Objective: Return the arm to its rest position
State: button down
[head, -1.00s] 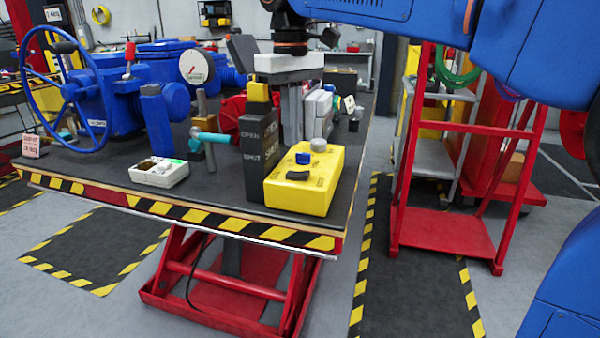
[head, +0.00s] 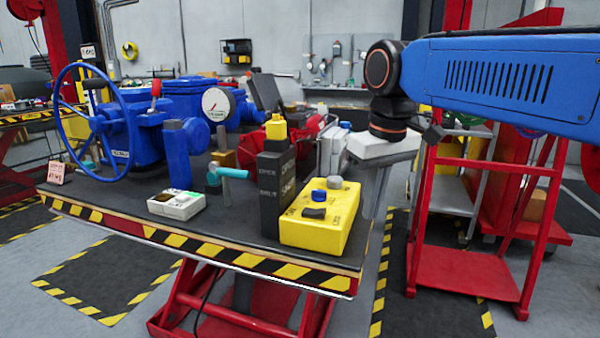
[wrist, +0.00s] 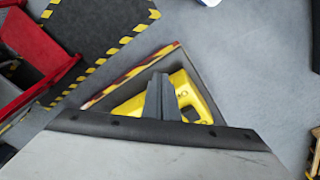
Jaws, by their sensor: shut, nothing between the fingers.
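My blue arm reaches in from the right in the head view, roughly level, with its wrist bent downward. My gripper (head: 372,205) hangs below a white block-shaped body, its grey fingers pointing down, closed together and empty. In the head view it overlaps the right edge of the table, right of the yellow control box (head: 340,225); its exact height is hard to tell. In the wrist view the closed fingers (wrist: 160,97) show in front of the yellow box (wrist: 188,88) and the table corner. No contact with anything is visible.
The table (head: 100,204) carries a blue valve with a handwheel (head: 120,125), a dark OPEN/SHUT post (head: 275,185), a hammer (head: 232,172) and a small white tray (head: 176,204). A red cart frame (head: 463,280) stands right of the table, near my arm. Floor between them is clear.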

jog(key=s+d+f+m+t, duration=0.1)
jog(key=s+d+f+m, duration=0.1)
jog(key=s+d+f, duration=0.5)
jog(key=s+d+f+m+t, duration=0.2)
jog(key=s+d+f, duration=0.5)
jog(key=f, duration=0.7)
jog(key=shift+s+d+m+h, duration=0.35)
jog(key=shift+s+m, duration=0.25)
jog(key=shift+s, duration=0.25)
